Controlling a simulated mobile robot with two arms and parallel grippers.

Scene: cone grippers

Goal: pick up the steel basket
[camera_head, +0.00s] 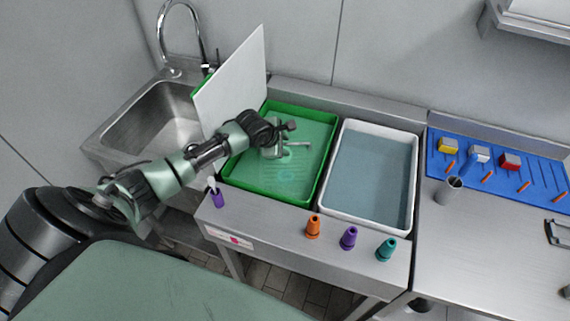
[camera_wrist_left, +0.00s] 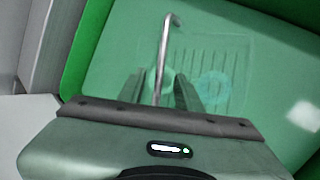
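My left gripper (camera_head: 277,151) reaches down over the green tub (camera_head: 327,168). In the left wrist view its two dark fingers (camera_wrist_left: 160,88) stand apart, with a thin bent steel rod (camera_wrist_left: 165,50) between them and a visible gap on each side. The rod looks like a handle, and it also shows to the right of the gripper in the head view (camera_head: 299,145). Below it, a faint slotted shape (camera_wrist_left: 208,70) shows through the green liquid. I cannot tell whether this is the steel basket's body. My right gripper is out of view.
A white board (camera_head: 233,80) leans upright left of the green tub, beside the sink (camera_head: 160,122). A white tub (camera_head: 345,190) of liquid stands to the right. Orange (camera_head: 313,227), purple (camera_head: 348,238) and teal (camera_head: 386,249) cones line the front edge. A blue rack (camera_head: 440,170) is farther right.

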